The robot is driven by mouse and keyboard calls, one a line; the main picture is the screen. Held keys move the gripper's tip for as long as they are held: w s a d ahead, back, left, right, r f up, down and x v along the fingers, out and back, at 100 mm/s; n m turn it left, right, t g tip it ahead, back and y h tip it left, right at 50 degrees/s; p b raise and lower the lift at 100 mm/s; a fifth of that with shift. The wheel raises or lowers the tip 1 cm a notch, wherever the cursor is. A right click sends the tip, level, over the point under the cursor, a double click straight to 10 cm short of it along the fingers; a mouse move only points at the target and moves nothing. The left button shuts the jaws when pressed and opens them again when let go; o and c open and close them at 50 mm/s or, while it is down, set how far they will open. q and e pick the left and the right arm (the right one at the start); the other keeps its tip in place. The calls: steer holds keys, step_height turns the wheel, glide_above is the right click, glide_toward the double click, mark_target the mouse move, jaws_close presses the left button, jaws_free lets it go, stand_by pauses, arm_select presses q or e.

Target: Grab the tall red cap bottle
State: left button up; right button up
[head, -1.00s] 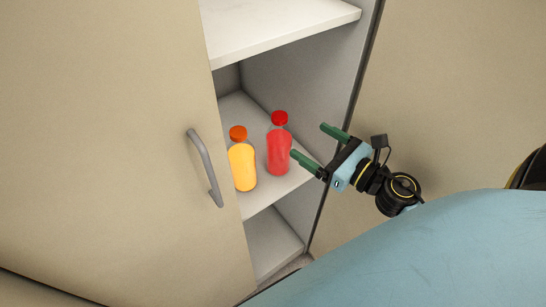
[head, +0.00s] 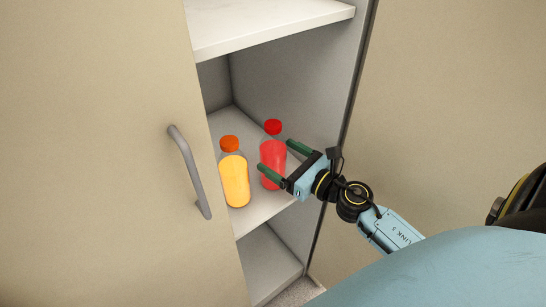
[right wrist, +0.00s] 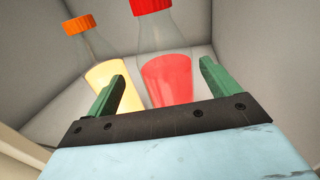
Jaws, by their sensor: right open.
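The tall bottle with a red cap and red juice (head: 270,155) stands upright on the middle shelf of the cabinet. It also shows in the right wrist view (right wrist: 166,75), between my finger directions and ahead of them. My right gripper (head: 279,159) is open, its green fingers pointing at the red bottle. In the head view the fingers cover part of that bottle. In the right wrist view (right wrist: 162,85) nothing is clasped. I cannot tell whether a finger touches the bottle. My left gripper is out of view.
An orange-capped bottle with yellow-orange juice (head: 235,180) stands just left of the red one. The cabinet door (head: 90,150) with a grey handle (head: 188,172) is at the left. An upper shelf (head: 270,28) is above, and the cabinet's side wall is close on the right.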

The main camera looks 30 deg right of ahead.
mark_target(267, 147)
steer(key=x, duration=0.4)
steer(key=shift+w+d+p, duration=0.3)
steer(key=shift+w, duration=0.05)
steer(key=shift+w+a, duration=0.15)
steer(key=shift+w, duration=0.4)
steer(key=c, duration=1.3)
steer(key=shift+c, duration=0.7)
steer(key=shift+r, duration=0.1)
